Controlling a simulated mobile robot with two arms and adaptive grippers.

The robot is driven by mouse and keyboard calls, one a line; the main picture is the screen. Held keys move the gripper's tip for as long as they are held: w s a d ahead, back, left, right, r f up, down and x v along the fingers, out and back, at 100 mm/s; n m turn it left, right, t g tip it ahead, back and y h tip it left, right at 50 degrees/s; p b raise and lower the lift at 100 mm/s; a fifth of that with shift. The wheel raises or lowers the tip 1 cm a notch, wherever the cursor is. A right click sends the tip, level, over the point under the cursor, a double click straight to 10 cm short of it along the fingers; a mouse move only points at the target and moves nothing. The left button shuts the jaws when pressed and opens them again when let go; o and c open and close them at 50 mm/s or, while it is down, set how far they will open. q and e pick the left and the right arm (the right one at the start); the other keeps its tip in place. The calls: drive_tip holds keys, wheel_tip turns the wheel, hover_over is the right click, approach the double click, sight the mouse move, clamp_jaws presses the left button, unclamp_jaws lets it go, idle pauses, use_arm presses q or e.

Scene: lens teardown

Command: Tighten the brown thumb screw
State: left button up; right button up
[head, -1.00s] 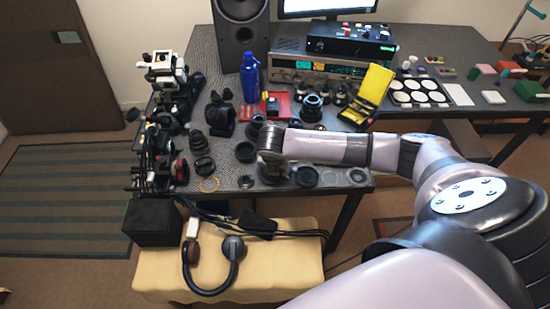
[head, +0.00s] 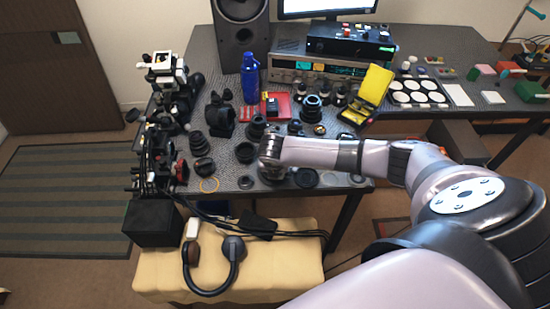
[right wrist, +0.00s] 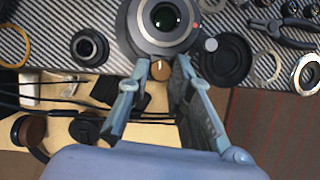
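The brown thumb screw (right wrist: 161,70) shows in the right wrist view as a small round knob with a pale line on it. It sits at the near edge of a round grey collar (right wrist: 150,46) around a lens (right wrist: 165,17). My right gripper (right wrist: 161,66) has its two fingers apart, one on each side of the screw, with gaps visible at both sides. I cannot tell how deep the fingertips reach along it. In the head view my right wrist (head: 270,150) covers this spot near the table's front edge, and the screw is hidden. My left gripper is in neither view.
A silver knob (right wrist: 211,45) sits right of the collar, beside a black round cap (right wrist: 226,60). A small lens (right wrist: 89,47) stands to the left, and pliers (right wrist: 282,25) lie at the right. A stool with headphones (head: 238,248) stands below the table edge.

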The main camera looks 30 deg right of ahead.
clamp_jaws()
drive_tip(key=shift+r, duration=0.1)
drive_tip(key=shift+a+m+p, duration=0.1)
drive_tip(key=shift+m+p, duration=0.5)
drive_tip(key=shift+w+a+m+g+h+p, duration=0.15)
drive_tip(key=shift+m+g+h+p, duration=0.3)
drive_tip(key=shift+m+p, duration=0.55)
drive_tip(key=m+g, duration=0.1)
drive_tip(key=m, duration=0.1)
drive_tip(key=shift+w+m, duration=0.15)
drive_tip(key=shift+m, duration=0.25)
drive_tip(key=shift+w+m+g+h+p, duration=0.1)
drive_tip(key=shift+m+g+h+p, duration=0.4)
drive_tip(key=shift+m, duration=1.1)
drive_tip(key=o, duration=0.6)
unclamp_jaws()
drive_tip(key=shift+c, duration=0.2)
